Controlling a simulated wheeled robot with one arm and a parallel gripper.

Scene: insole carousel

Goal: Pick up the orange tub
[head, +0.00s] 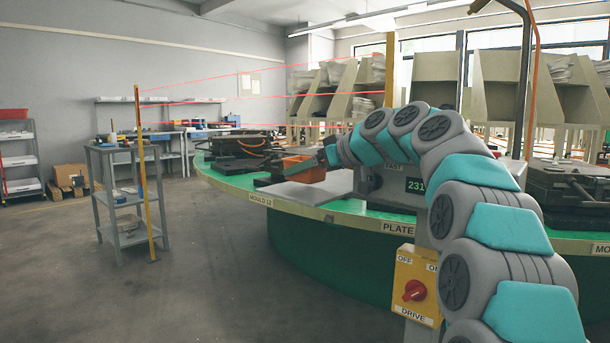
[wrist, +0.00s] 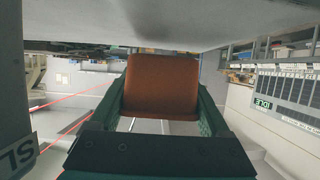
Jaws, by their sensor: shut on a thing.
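The orange tub (head: 304,168) shows in the head view over the green carousel, just behind a pale grey flat plate (head: 305,193). My gripper (head: 322,157) reaches it from the right, and my arm hides part of that side. In the wrist view the orange-brown tub (wrist: 161,87) fills the space between the two dark green fingers of my gripper (wrist: 162,98). The fingers are shut on its sides. I cannot tell whether the tub's underside touches anything.
The round green carousel (head: 232,180) carries dark moulds (head: 240,145) at left and another (head: 565,190) at right. A yellow drive switch box (head: 416,284) stands at the front. Red beams run from a yellow post (head: 144,185). A grey trolley (head: 108,195) stands left; open floor lies between.

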